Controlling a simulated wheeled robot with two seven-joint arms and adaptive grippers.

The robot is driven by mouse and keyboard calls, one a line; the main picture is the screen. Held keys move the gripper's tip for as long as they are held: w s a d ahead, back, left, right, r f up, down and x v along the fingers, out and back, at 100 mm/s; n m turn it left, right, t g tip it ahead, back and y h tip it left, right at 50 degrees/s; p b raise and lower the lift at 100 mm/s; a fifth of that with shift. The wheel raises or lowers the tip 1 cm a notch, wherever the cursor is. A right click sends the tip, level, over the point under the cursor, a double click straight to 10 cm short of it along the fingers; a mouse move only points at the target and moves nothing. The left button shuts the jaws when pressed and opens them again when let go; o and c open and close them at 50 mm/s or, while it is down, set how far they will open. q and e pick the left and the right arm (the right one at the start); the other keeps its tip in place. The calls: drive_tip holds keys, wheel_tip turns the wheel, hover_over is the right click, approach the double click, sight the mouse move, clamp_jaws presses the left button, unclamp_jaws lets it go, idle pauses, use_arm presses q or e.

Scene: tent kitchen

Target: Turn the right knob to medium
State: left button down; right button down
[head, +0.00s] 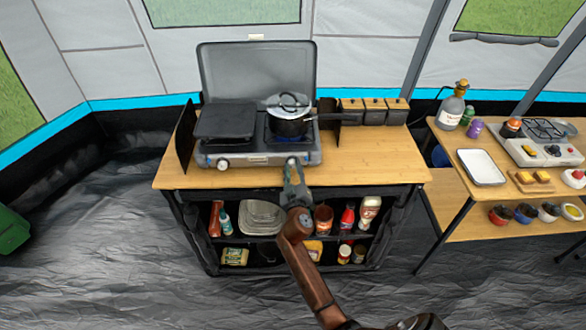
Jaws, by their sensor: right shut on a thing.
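A grey two-burner camp stove (258,155) with its lid raised stands on the wooden table. A dark pot with a lid (289,123) sits on its right burner, its handle pointing right, and a flat black griddle (225,121) covers the left burner. The left knob (222,165) shows on the stove's front. The right knob (292,161) is at the front right, mostly hidden by my right gripper (292,168), which reaches it from below and is shut on it. The knob's setting cannot be read. My left gripper is not in view.
The wooden table (377,165) is bare right of the stove, with several wooden-lidded canisters (374,110) behind. Shelves below hold bottles and dishes. A second table at right bears a white tray (481,167) and another stove (542,143).

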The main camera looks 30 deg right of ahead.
drive_tip(key=c, duration=1.6)
unclamp_jaws()
drive_tip(key=v, duration=0.7)
drive_tip(key=shift+s+a, duration=0.15)
drive_tip(key=shift+s, duration=0.05)
